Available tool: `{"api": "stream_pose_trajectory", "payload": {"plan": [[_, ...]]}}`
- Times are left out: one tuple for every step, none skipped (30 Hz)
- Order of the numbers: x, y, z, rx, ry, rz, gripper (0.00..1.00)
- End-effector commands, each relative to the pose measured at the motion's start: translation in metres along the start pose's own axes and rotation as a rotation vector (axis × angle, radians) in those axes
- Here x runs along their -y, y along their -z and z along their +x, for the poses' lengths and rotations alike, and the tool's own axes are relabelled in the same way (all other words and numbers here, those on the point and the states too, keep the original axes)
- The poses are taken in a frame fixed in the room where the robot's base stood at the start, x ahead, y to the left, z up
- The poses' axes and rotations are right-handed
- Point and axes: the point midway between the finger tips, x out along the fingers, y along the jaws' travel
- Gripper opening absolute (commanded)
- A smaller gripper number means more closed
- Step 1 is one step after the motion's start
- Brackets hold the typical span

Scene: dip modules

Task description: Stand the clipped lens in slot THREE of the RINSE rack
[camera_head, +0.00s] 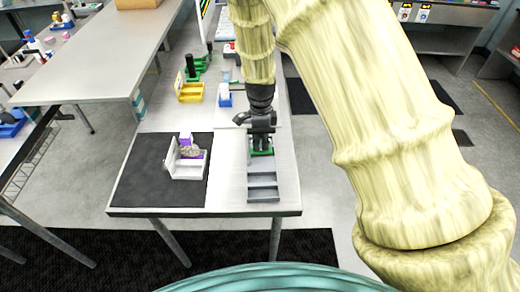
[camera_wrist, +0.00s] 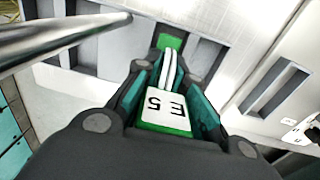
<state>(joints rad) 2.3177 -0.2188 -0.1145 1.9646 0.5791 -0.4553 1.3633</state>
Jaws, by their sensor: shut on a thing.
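My gripper (camera_wrist: 170,78) is shut on a green clip with a white marked label (camera_wrist: 165,110). A thin white disc-like piece, likely the lens (camera_wrist: 171,68), shows edge-on between the fingertips. In the head view my gripper (camera_head: 262,134) points down at the far end of a grey stepped rack (camera_head: 263,188) near the table's front edge. Green shows just under it there. In the wrist view grey rack walls (camera_wrist: 205,55) and a green patch (camera_wrist: 172,42) lie beyond the fingertips. I cannot tell whether the lens touches the rack. No rack name or slot number is readable.
A white and purple holder (camera_head: 187,160) stands on a black mat (camera_head: 140,185) left of the rack. Yellow (camera_head: 190,92), green (camera_head: 197,68) and blue (camera_head: 224,95) holders stand further back. A grey rod (camera_wrist: 60,42) crosses the wrist view's upper left.

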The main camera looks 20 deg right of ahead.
Motion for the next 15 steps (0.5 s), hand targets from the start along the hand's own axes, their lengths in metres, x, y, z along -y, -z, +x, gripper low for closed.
{"api": "stream_pose_trajectory", "payload": {"plan": [[0.0004, 0.0000, 0.0117, 0.000, 0.000, 0.000, 0.00], [0.0004, -0.0001, 0.0143, 0.000, 0.000, 0.000, 0.00], [0.0006, -0.0001, 0.0169, 0.000, 0.000, 0.000, 0.00], [0.0007, -0.0001, 0.0181, 0.000, 0.000, 0.000, 0.00], [0.0007, -0.0001, 0.0188, 0.000, 0.000, 0.000, 0.00], [0.0008, -0.0002, 0.0189, 0.000, 0.000, 0.000, 0.00], [0.0008, -0.0002, 0.0186, 0.000, 0.000, 0.000, 0.00], [0.0008, -0.0002, 0.0181, 0.000, 0.001, 0.000, 0.00], [0.0008, -0.0002, 0.0176, 0.000, 0.001, 0.000, 0.00], [0.0008, -0.0001, 0.0175, 0.000, 0.000, 0.000, 0.00], [0.0007, -0.0001, 0.0175, 0.000, 0.000, 0.000, 0.00], [0.0008, -0.0001, 0.0175, 0.000, 0.001, 0.000, 0.00], [0.0007, -0.0001, 0.0175, 0.000, 0.000, 0.000, 0.00], [0.0007, -0.0001, 0.0178, 0.000, 0.000, 0.000, 0.00], [0.0007, 0.0000, 0.0186, 0.000, 0.000, 0.000, 0.00]]}}
